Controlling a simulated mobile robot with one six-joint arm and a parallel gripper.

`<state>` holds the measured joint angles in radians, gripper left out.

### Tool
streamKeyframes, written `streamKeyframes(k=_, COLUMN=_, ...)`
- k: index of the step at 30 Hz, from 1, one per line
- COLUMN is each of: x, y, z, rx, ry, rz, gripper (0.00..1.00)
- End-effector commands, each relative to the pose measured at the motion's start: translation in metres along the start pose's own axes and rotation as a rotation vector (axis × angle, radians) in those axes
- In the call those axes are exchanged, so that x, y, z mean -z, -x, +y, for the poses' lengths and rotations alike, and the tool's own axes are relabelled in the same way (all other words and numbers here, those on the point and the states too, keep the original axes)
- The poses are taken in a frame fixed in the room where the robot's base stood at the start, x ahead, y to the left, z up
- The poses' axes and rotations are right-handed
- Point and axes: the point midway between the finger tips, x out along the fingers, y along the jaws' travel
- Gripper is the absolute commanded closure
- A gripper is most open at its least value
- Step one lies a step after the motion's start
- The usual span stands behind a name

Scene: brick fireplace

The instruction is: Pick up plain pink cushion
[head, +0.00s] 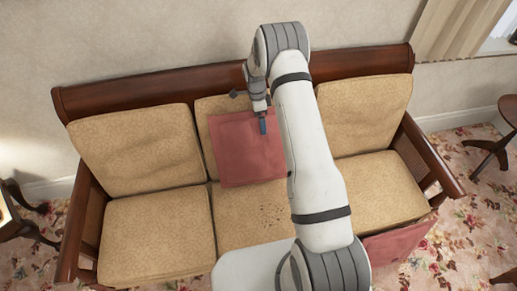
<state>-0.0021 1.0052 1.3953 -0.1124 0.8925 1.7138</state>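A plain pink cushion (235,155) leans on the middle of the sofa (155,240), against the middle back cushion. Its right side is partly hidden by my arm. My gripper (262,126) is over the upper part of this pink cushion, pointing down toward it. Its fingers show as one small bluish tip, too small to tell whether they are open or shut, or whether they touch the cushion. A second pink, cushion-like piece (398,243) shows low at the sofa's front right, partly hidden by my arm.
The sofa has a dark wooden frame (160,83) and tan cushions (135,148). Small dark wooden tables stand at the right (508,108) and left (8,215). A plain wall (130,35) is close behind the sofa. Floral carpet (445,250) shows at the right.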

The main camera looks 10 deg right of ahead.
Motion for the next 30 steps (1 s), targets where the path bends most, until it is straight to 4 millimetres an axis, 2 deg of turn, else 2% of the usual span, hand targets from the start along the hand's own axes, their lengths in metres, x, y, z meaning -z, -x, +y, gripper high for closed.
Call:
streamKeyframes(k=6, x=0.0002, y=-0.0008, z=-0.0002, rx=0.001, ry=0.0, rz=0.0, gripper=0.0)
streamKeyframes(k=30, x=0.0005, y=0.0001, z=-0.0006, rx=0.002, ry=-0.001, rz=0.0, gripper=0.65)
